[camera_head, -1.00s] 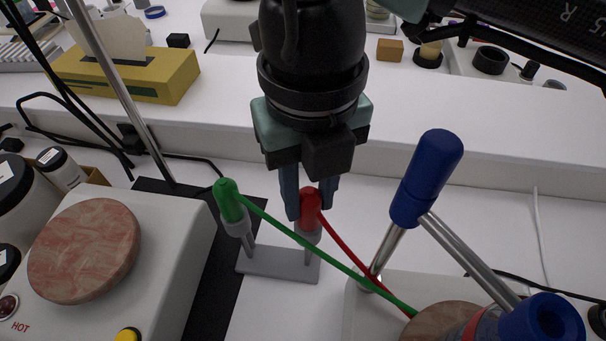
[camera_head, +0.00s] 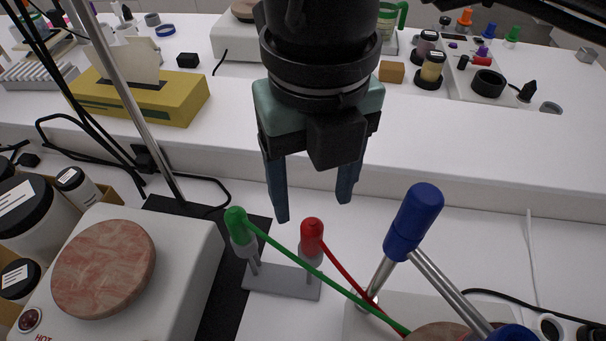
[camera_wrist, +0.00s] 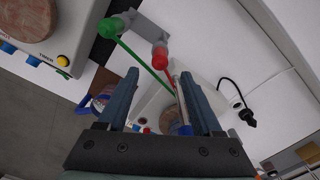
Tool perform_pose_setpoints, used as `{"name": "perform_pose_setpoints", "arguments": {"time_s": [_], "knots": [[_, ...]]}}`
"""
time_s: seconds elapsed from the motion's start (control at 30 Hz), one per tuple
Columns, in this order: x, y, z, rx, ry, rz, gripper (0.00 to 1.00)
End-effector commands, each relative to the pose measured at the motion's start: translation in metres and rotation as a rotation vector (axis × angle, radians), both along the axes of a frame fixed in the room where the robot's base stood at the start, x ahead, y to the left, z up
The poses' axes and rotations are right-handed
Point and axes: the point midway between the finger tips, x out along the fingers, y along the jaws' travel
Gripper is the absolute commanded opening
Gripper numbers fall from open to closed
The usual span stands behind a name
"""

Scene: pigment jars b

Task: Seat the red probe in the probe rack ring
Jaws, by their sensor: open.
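The red probe (camera_head: 312,235) stands upright in the right ring of the grey probe rack (camera_head: 283,281), with its red cable running down to the right. A green probe (camera_head: 236,224) stands in the rack's left ring. In the wrist view the red probe (camera_wrist: 160,58) and green probe (camera_wrist: 111,27) show beyond my fingers, both at the rack (camera_wrist: 152,30). My gripper (camera_head: 314,207) is open and empty, above and behind the red probe, apart from it. The wrist view shows its two fingers (camera_wrist: 158,88) spread wide.
A hotplate (camera_head: 188,262) with a round pinkish top stands left. A blue-handled metal piece (camera_head: 414,220) rises close right of the rack. The green cable (camera_head: 330,282) crosses before the red probe. A yellow box (camera_head: 150,97) sits on the raised ledge behind.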

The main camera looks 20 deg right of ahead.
Motion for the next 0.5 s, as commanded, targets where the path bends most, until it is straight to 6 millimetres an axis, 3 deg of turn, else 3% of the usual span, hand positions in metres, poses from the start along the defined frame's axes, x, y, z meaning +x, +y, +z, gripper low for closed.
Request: {"name": "perform_pose_setpoints", "arguments": {"time_s": [0.03,0.2,0.5], "knots": [[0.000,0.000,0.019,-0.001,0.000,0.000,0.67],[0.000,0.000,0.048,0.000,-0.001,0.000,0.67],[0.000,0.000,0.066,0.000,0.001,0.000,0.67]]}}
